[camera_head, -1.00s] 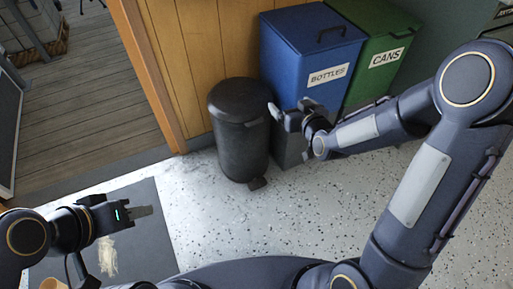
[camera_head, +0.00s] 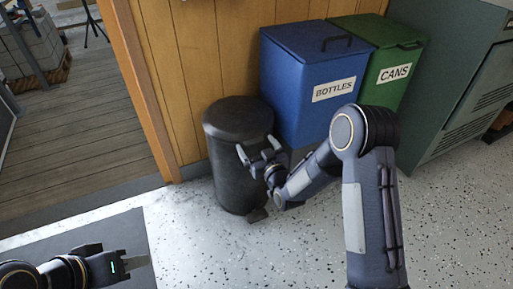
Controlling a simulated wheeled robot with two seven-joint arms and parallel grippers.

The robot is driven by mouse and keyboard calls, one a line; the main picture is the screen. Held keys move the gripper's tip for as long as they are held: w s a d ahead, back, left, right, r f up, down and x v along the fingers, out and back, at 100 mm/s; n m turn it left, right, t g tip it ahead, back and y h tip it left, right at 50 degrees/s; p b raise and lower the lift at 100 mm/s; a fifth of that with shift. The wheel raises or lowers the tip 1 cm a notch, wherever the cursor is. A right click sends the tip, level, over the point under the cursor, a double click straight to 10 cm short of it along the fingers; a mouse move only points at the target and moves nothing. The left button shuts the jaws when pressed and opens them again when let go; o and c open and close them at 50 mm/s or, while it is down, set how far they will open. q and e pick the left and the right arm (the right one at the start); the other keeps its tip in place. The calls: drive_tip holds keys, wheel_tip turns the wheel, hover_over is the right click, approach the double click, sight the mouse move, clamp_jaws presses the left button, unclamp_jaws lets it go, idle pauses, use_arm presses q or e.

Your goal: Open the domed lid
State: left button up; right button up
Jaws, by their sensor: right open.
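A black pedal bin (camera_head: 228,175) stands upright on the floor against the wooden wall. Its domed lid (camera_head: 238,116) is closed on top. A small pedal (camera_head: 257,214) sticks out at its base. My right gripper (camera_head: 257,149) is open, with its fingers in front of the bin's upper right side, just below the lid's rim. I cannot tell whether a finger touches the bin. My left gripper (camera_head: 137,263) is low at the left, far from the bin; its fingers overlap from this angle, so its opening is unclear.
A blue bin marked BOTTLES (camera_head: 308,80) and a green bin marked CANS (camera_head: 384,60) stand right of the black bin. A teal cabinet (camera_head: 450,70) is further right. The doorway's wooden post (camera_head: 145,90) is at left. The speckled floor in front is clear.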

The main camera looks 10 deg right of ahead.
drive_tip(key=shift+w+a, duration=0.1)
drive_tip(key=shift+w, duration=0.25)
drive_tip(key=c, duration=1.4)
drive_tip(key=r+p, duration=0.2)
drive_tip(key=p, duration=0.1)
drive_tip(key=r+g+p, duration=0.1)
drive_tip(key=r+p, duration=0.1)
drive_tip(key=r, duration=0.1)
drive_tip(key=r+g+p, duration=0.1)
drive_tip(key=r+p, duration=0.2)
drive_tip(key=shift+w+a+h+p, duration=0.1)
drive_tip(key=shift+w+h+p, duration=0.2)
drive_tip(key=shift+w+h, duration=0.1)
drive_tip(key=w+r+g+p, duration=0.1)
drive_tip(key=r+p, duration=0.1)
drive_tip(key=w+r+g+p, duration=0.1)
drive_tip(key=r+p, duration=0.1)
drive_tip(key=p, duration=0.1)
drive_tip(key=w+a+r+g+h+p, duration=0.1)
drive_tip(key=r+p, duration=0.1)
drive_tip(key=shift+r+g+p, duration=0.3)
drive_tip(key=shift+r+p, duration=0.1)
drive_tip(key=shift+w+a+r+p, duration=0.15)
drive_tip(key=shift+w+r+p, duration=0.1)
drive_tip(key=shift+w+r, duration=0.25)
drive_tip(key=shift+w+a+r+p, duration=0.1)
drive_tip(key=shift+w+r+p, duration=0.2)
drive_tip(key=shift+r, duration=0.3)
